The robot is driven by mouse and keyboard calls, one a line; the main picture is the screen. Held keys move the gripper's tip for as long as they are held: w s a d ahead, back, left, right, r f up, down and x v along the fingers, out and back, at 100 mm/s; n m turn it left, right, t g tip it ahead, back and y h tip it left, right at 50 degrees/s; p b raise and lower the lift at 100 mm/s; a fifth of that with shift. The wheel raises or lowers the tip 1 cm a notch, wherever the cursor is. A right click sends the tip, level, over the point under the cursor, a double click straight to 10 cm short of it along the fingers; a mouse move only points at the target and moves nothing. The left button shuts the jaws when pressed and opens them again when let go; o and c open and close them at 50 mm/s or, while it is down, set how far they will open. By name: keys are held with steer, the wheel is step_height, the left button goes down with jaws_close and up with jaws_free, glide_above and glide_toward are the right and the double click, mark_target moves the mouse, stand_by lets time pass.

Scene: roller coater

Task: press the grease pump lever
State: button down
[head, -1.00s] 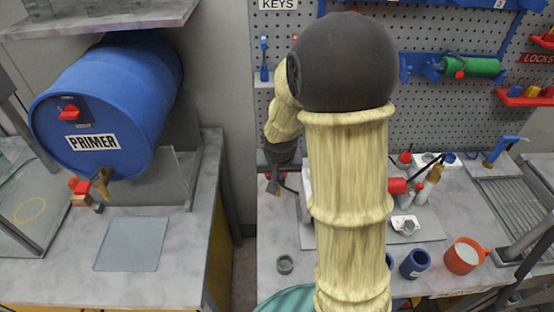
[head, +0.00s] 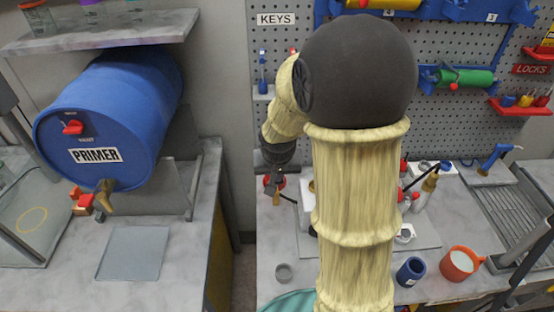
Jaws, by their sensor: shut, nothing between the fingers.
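My gripper (head: 275,190) hangs at the end of my bent arm, over the left side of the right-hand bench. Its fingers look shut and empty. A small red round part (head: 267,184) shows right beside the fingertips, with a thin dark rod (head: 288,198) running out to the right. I cannot tell whether this is the grease pump and its lever, or whether the fingers touch it. A white upright block (head: 306,212) stands just right of it, partly hidden by my arm. My arm covers the middle of the bench.
A brass-topped bottle (head: 428,187) is right of my arm. A pegboard (head: 470,120) closes the back.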

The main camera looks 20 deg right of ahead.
steer(key=s+b+v, duration=0.1)
steer(key=v, duration=0.7)
steer(key=shift+s+a, duration=0.25)
steer(key=shift+s, duration=0.1)
steer(key=shift+w, duration=0.2)
steer(key=shift+s, duration=0.1)
steer(key=shift+s, duration=0.15)
steer(key=shift+s+r, duration=0.1)
stand_by(0.5)
stand_by(1.0)
